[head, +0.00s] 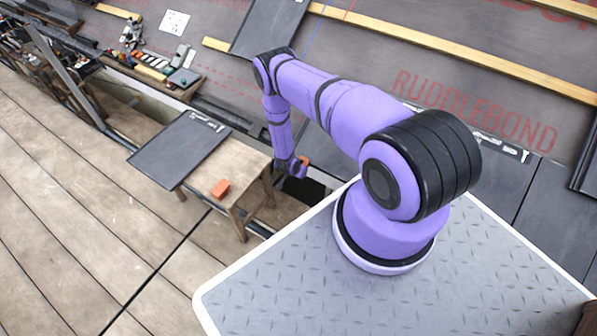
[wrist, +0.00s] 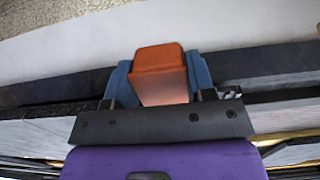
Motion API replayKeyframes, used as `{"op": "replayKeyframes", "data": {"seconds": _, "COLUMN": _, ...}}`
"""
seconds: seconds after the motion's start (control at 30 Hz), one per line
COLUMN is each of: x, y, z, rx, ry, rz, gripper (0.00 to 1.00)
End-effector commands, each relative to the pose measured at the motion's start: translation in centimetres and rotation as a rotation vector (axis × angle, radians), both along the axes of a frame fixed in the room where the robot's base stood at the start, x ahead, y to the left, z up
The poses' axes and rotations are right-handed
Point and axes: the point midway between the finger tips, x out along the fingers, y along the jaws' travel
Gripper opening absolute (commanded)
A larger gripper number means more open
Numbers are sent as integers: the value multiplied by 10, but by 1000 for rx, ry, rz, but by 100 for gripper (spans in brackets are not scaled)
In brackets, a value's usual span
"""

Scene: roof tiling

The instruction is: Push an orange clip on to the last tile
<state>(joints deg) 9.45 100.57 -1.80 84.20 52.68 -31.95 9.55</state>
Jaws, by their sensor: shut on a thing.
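An orange clip (wrist: 160,72) sits between the two blue fingers of my gripper (wrist: 158,80) in the wrist view. The gripper is shut on it. In the head view my gripper (head: 294,168) is low beside the right end of a small wooden table, and a bit of orange shows at its fingers. In the wrist view a dark tile edge (wrist: 55,88) runs behind the clip; I cannot tell whether the clip touches it. A second orange piece (head: 220,188) lies on the wooden table. A dark tile (head: 180,150) lies on the table's left part.
The wooden table (head: 240,165) stands on the plank deck (head: 70,220). Dark tiles (head: 268,28) and yellow battens (head: 460,62) lie on the roof slope behind. A shelf of tools (head: 160,72) is at the upper left. Open deck lies at the left.

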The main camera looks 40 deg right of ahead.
Motion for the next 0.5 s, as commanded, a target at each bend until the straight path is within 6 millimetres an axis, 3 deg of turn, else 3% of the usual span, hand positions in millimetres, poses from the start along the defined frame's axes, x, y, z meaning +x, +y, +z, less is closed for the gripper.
{"op": "replayKeyframes", "data": {"seconds": 0.5, "x": 3, "y": -5, "z": 3, "rx": -3, "ry": -3, "rz": 0, "gripper": 7}}
